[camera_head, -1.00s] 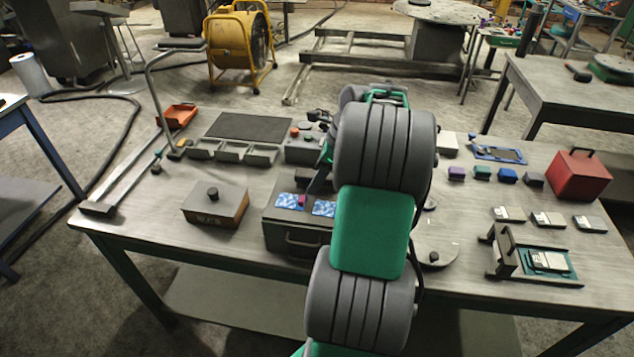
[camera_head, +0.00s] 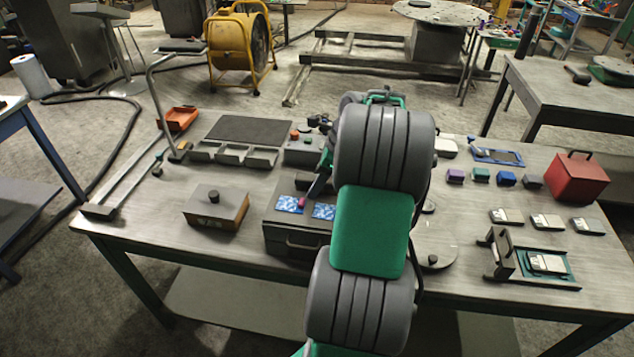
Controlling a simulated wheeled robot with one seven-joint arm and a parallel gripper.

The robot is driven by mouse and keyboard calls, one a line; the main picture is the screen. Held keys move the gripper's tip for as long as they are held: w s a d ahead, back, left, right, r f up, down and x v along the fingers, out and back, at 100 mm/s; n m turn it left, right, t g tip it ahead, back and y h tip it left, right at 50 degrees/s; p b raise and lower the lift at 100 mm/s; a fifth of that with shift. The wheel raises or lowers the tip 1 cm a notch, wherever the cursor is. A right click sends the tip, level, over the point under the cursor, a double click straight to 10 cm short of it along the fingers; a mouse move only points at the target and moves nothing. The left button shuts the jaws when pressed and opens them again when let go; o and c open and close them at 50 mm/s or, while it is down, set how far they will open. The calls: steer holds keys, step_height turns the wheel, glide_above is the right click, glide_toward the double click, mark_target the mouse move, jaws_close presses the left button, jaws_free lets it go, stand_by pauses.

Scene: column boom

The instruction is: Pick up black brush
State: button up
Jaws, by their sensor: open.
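My arm rises through the middle of the view and hides much of the table behind it. My gripper (camera_head: 319,184) shows only in part at the left of the arm, as a dark finger slanting down over the dark box (camera_head: 285,240) with blue-and-white patches on top. A small pink piece (camera_head: 302,203) is at its lower end. The gripper looks open, and no held object shows. I cannot pick out the black brush with certainty. A small dark shape (camera_head: 319,121) lies behind the button box, too small and partly covered to identify.
A brown box with a black knob (camera_head: 215,210) stands left of the gripper. The button box (camera_head: 301,150) and grey trays (camera_head: 232,154) are behind. A red box (camera_head: 580,177), several small coloured blocks and a card holder (camera_head: 505,262) occupy the right. The table's front left is clear.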

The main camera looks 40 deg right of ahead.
jaws_close()
stand_by(0.7)
